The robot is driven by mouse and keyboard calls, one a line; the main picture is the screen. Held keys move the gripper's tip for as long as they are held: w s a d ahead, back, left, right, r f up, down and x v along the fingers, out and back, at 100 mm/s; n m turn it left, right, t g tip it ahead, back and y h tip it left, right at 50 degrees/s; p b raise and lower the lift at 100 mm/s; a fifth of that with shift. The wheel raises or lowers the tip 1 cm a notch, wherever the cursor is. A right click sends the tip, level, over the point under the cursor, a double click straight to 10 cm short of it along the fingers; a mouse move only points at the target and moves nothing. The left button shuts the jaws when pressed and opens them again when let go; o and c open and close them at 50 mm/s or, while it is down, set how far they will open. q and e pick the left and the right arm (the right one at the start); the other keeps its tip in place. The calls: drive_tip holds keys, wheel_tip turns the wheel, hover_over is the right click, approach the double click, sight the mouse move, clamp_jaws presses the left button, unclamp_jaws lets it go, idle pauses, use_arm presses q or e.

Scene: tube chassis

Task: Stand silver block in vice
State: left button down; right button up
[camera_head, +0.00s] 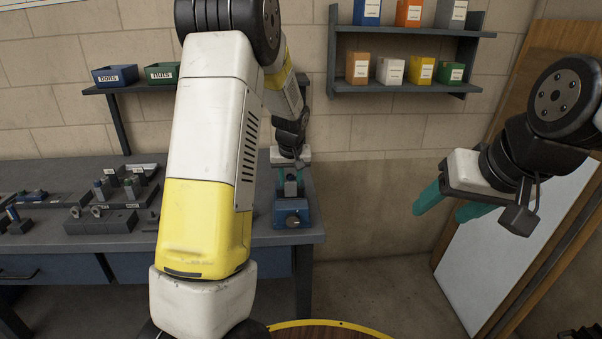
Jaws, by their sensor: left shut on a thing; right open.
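The blue vice (292,217) stands at the right front corner of the grey workbench. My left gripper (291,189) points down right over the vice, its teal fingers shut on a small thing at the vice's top. I take this to be the silver block, but it is too small and hidden to make out clearly. I cannot tell whether it touches the vice jaws. My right gripper (441,214) is open and empty, its teal fingers apart, off to the right of the bench.
Grey fixtures (101,221) with small parts stand on the workbench (258,237) at the left. Blue (115,75) and green (162,72) bins sit on a shelf above. A wall rack (400,90) holds coloured boxes. A white board (510,240) leans at the right. My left arm hides the bench's middle.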

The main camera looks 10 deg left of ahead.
use_arm(q)
drive_tip(key=shift+f, duration=1.35)
drive_tip(key=shift+r, duration=2.05)
drive_tip(key=c, duration=0.9)
unclamp_jaws()
